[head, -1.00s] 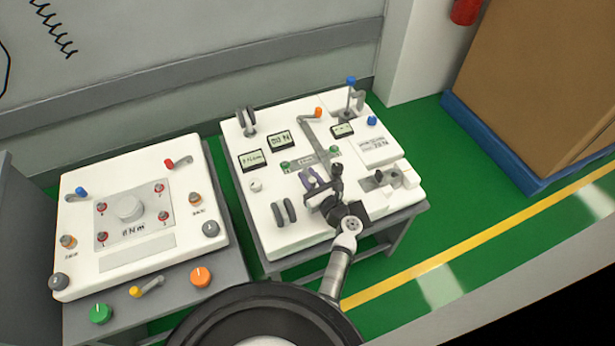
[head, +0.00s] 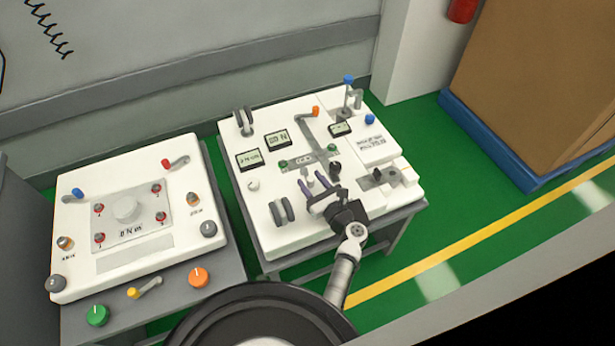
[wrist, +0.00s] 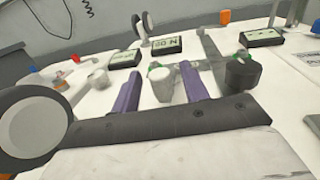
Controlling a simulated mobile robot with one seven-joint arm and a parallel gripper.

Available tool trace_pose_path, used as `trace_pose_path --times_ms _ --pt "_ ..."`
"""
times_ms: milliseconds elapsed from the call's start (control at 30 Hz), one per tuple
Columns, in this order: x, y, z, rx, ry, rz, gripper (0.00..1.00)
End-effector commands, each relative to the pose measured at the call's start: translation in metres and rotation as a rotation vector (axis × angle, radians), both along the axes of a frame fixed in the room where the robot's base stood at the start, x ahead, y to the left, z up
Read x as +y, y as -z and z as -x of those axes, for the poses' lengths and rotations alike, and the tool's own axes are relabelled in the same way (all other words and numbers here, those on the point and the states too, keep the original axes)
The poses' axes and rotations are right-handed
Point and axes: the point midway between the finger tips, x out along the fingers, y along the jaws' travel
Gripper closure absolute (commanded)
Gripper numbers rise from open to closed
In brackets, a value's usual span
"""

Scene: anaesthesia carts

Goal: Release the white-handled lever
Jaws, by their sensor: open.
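The white-handled lever's pale, rounded handle (wrist: 160,84) stands upright between my two purple fingers in the wrist view. It looks clear of both fingers, though contact low down cannot be told. In the head view the handle (head: 308,174) shows small near the fingertips, on the white panel box (head: 262,232) of the right cart. My gripper (head: 316,190) is open, its fingers reaching over the panel from the front right; it also shows in the wrist view (wrist: 162,76). The handle's lower part is hidden behind the dark gripper body.
A black knob (wrist: 242,74) stands close to the right finger. Grey paired discs (head: 282,212) are left of the gripper. An orange-tipped lever (head: 315,111) and a blue-tipped lever (head: 348,79) are farther back. A second panel (head: 122,262) stands left.

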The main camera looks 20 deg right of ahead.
Motion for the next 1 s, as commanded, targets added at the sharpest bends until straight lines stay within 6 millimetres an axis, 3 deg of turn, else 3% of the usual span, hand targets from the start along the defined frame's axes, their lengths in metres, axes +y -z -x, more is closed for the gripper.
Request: trace_pose_path --times_ms 300,500,900,1000 --pt "-0.014 0.003 0.073 0.001 0.003 0.000 0.55" --pt "-0.019 0.002 0.100 0.001 0.001 0.000 0.55" --pt "-0.020 0.000 0.108 0.000 -0.001 0.000 0.55" --pt "-0.020 0.000 0.108 0.000 0.000 0.000 0.68"
